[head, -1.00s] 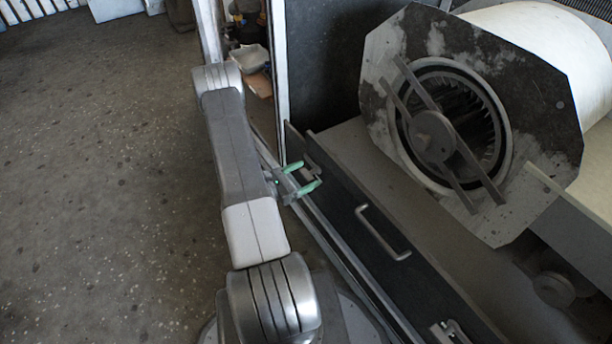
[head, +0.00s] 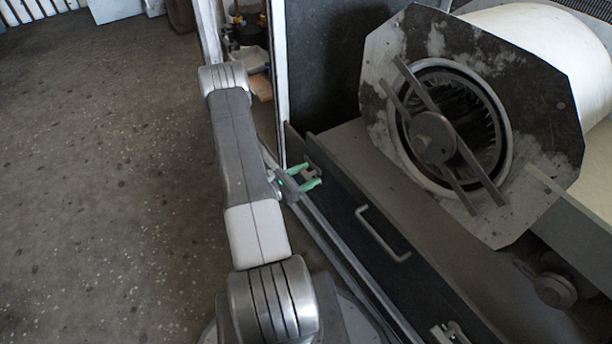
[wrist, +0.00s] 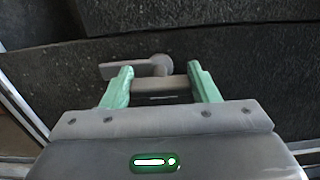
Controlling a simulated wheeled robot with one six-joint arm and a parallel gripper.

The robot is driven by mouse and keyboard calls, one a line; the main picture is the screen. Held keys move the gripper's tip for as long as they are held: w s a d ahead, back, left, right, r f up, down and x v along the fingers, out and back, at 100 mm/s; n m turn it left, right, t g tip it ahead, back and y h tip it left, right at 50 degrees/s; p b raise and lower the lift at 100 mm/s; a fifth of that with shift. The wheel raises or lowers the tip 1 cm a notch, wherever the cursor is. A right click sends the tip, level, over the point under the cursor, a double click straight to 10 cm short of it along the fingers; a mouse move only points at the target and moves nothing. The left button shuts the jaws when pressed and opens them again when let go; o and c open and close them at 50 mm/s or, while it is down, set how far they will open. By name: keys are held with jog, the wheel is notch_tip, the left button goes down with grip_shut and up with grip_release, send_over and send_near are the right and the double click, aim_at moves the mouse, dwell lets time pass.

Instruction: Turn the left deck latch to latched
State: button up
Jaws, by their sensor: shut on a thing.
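The left deck latch (wrist: 128,70) shows in the wrist view as a grey lever with a round pivot at its right end. The lever lies nearly level across the dark panel. My gripper (wrist: 160,72) has green fingers, one on each side of a grey piece of the latch. The left fingertip overlaps the lever. In the head view my gripper (head: 309,177) is at the far left end of the dark front panel (head: 345,205), shut on the latch. The fingers hide most of the latch there.
A bar handle (head: 382,236) sits mid-panel, and another latch (head: 450,332) is at the near end. The blower housing (head: 540,100) with its round inlet stands behind the panel. A white upright post (head: 279,80) rises close beyond my gripper. Floor at left is clear.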

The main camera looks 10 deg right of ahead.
jog(key=m+b, duration=0.4)
jog(key=m, duration=0.1)
jog(key=shift+s+f, duration=0.1)
jog(key=shift+f, duration=0.15)
jog(key=m+b, duration=0.3)
jog(key=m, duration=0.1)
jog(key=shift+m+b, duration=0.3)
jog(key=shift+b, duration=0.1)
jog(key=m, duration=0.3)
jog(key=shift+s+r+m+b, duration=0.1)
jog(key=shift+m+b, duration=0.2)
jog(key=shift+m, duration=2.2)
jog(key=shift+d, duration=0.1)
jog(key=o, duration=1.4)
jog(key=p+v, duration=0.3)
jog(key=v, duration=1.1)
